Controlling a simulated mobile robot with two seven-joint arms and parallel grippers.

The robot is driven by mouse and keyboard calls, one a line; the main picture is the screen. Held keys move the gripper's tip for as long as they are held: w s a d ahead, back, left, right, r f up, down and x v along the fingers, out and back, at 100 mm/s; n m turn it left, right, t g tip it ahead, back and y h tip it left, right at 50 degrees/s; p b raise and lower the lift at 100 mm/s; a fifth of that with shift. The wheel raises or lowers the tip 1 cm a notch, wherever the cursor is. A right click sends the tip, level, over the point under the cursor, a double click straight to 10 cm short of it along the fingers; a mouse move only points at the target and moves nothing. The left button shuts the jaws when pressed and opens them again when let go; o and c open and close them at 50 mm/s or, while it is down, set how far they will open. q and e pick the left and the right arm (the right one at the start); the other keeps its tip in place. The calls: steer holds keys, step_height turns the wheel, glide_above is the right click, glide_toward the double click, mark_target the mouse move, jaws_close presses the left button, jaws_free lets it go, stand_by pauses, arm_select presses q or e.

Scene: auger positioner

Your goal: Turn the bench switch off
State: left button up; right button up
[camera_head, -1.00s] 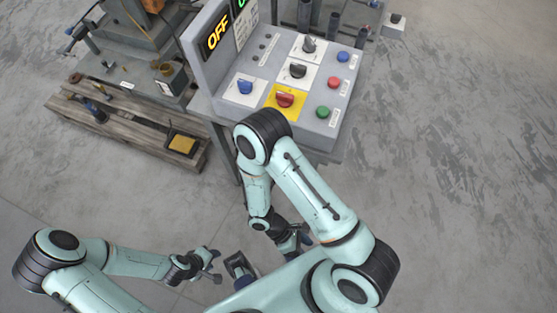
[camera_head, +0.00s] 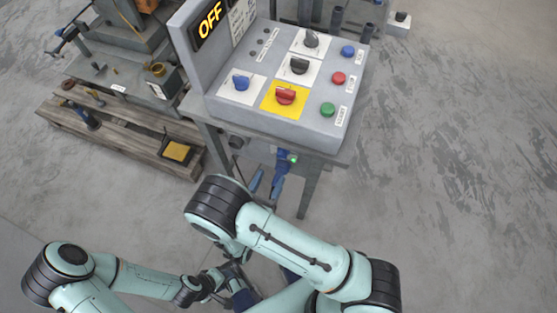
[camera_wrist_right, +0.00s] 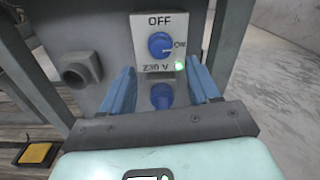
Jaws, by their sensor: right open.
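The bench switch is a round blue knob (camera_wrist_right: 160,45) on a white plate marked OFF above, ON at the right and 230 V below. Its pale mark points right, towards ON. A green lamp (camera_wrist_right: 179,66) is lit at the plate's lower right, and its glow shows in the head view (camera_head: 293,159). My right gripper (camera_wrist_right: 162,82) is open and empty in front of the bench's side. Its blue fingers stand apart, below the knob and not visibly touching it. In the head view, it (camera_head: 267,182) is below the console's front edge. My left gripper (camera_head: 214,283) is low, partly hidden, with its jaws unclear.
The console (camera_head: 225,110) above carries several knobs and buttons and a display reading OFF. A blue plug-like part (camera_wrist_right: 161,96) is below the knob; a grey round fitting (camera_wrist_right: 78,70) protrudes left. A wooden pallet (camera_head: 120,140) lies left. Floor on the right is clear.

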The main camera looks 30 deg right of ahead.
mark_target(280, 158)
steer(key=x, duration=0.7)
steer(key=shift+d, duration=0.15)
steer(key=c, duration=1)
